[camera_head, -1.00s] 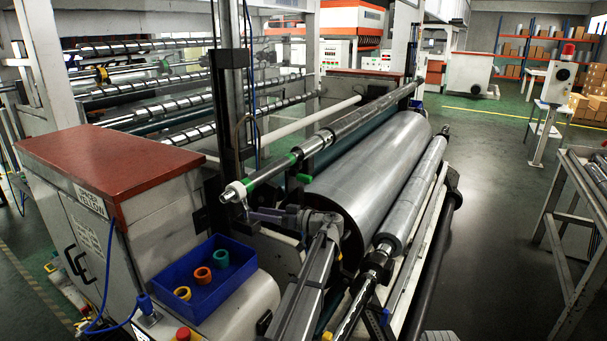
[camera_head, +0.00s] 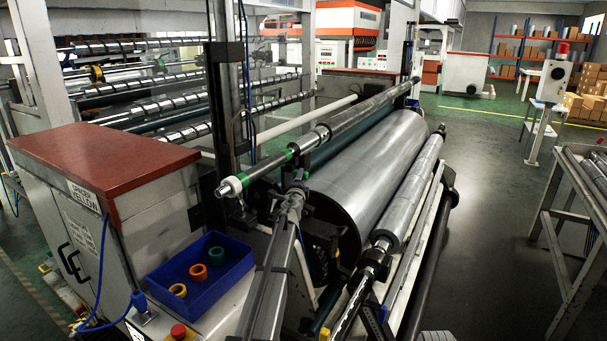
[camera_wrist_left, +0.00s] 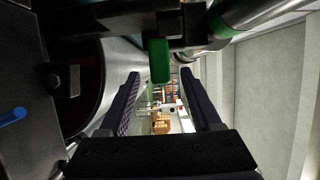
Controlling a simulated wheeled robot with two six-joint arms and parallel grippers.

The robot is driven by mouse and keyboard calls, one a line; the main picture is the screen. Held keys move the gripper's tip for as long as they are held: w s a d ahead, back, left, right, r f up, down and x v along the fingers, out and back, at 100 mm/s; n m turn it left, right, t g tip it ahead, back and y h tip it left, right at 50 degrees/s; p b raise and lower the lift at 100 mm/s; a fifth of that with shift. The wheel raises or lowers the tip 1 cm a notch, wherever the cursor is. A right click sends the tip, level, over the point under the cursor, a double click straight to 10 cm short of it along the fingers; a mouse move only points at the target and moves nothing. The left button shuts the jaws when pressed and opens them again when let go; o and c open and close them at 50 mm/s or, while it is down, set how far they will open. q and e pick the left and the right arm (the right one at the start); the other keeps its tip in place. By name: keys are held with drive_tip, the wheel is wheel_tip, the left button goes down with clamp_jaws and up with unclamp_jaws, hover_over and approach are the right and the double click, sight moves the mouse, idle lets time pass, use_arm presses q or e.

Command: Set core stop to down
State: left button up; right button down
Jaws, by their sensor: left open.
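A small green block (camera_wrist_left: 159,60), which looks like the core stop, stands out under the dark shaft bracket in the left wrist view. It lies ahead of my left gripper (camera_wrist_left: 160,78), in line with the gap between the two fingers. I cannot tell whether it is within the gap. The fingers are apart and nothing is clamped. In the head view my left gripper (camera_head: 298,182) is just below the near end of the winding shaft (camera_head: 320,132), and mostly hides the block. My right gripper is out of view.
A large metal roller (camera_head: 370,175) lies just right of my left arm. A blue tray (camera_head: 232,285) with yellow, orange and teal rings stands to the left, near a red button (camera_head: 179,331). A red-topped cabinet (camera_head: 105,160) is farther left. Open floor lies right.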

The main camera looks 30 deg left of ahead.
use_arm(q)
drive_tip(key=shift+w, duration=0.1)
drive_tip(key=x, duration=0.7)
drive_tip(key=shift+w, duration=0.25)
drive_tip(key=shift+a, duration=0.1)
clamp_jaws()
drive_tip(key=shift+f, duration=0.1)
idle(1.1)
